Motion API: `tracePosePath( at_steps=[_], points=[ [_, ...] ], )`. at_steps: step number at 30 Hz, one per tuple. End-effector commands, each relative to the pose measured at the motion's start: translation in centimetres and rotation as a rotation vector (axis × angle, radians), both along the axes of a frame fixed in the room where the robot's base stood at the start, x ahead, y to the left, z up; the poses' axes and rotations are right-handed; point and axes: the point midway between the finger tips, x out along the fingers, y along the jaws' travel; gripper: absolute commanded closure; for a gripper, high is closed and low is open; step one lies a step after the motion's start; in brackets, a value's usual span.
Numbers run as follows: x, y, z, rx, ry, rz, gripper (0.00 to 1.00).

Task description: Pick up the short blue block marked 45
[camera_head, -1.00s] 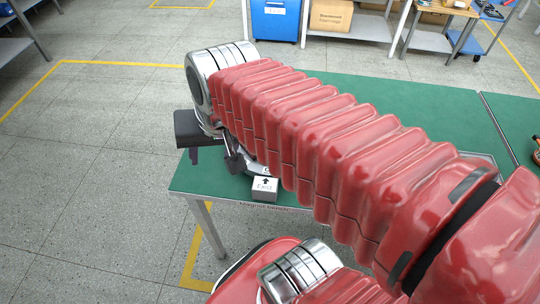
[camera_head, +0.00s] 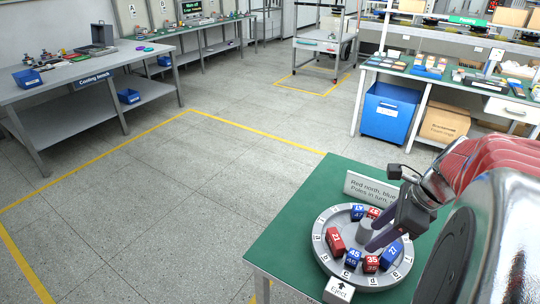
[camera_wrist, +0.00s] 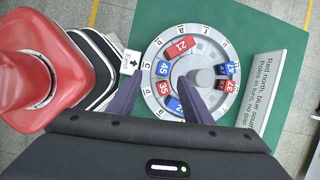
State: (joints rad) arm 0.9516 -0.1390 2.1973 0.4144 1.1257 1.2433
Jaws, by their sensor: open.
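The short blue block marked 45 (camera_head: 353,258) sits on the front part of a grey round plate (camera_head: 322,253), between the red 21 block (camera_head: 335,240) and the red 35 block (camera_head: 371,264). In the wrist view the 45 block (camera_wrist: 163,69) lies just beyond the fingertips, beside the red 35 block (camera_wrist: 163,88). My gripper (camera_head: 370,242) is open and empty above the plate, near its centre post. In the wrist view the fingers of my gripper (camera_wrist: 160,83) stand apart on either side of the 35 block. Their height over the blocks is hard to tell.
The plate also holds blue 27 (camera_head: 391,255), blue 47 (camera_head: 358,211) and a red 37 (camera_head: 374,212). An Eject block (camera_head: 339,290) stands at the plate's front. A sign (camera_head: 372,188) stands behind the plate. The green table (camera_head: 290,235) is clear at left.

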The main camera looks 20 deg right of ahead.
Motion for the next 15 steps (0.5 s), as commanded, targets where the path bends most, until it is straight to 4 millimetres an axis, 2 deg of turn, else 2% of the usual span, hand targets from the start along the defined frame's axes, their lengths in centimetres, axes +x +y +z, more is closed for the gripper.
tracePosePath(
  at_steps=[4,15],
  points=[
    [-0.49,-1.24,-0.32,0.046,0.009,-0.096,0.55],
    [-0.46,-1.29,-0.43,0.05,0.011,-0.105,0.55]
  ],
)
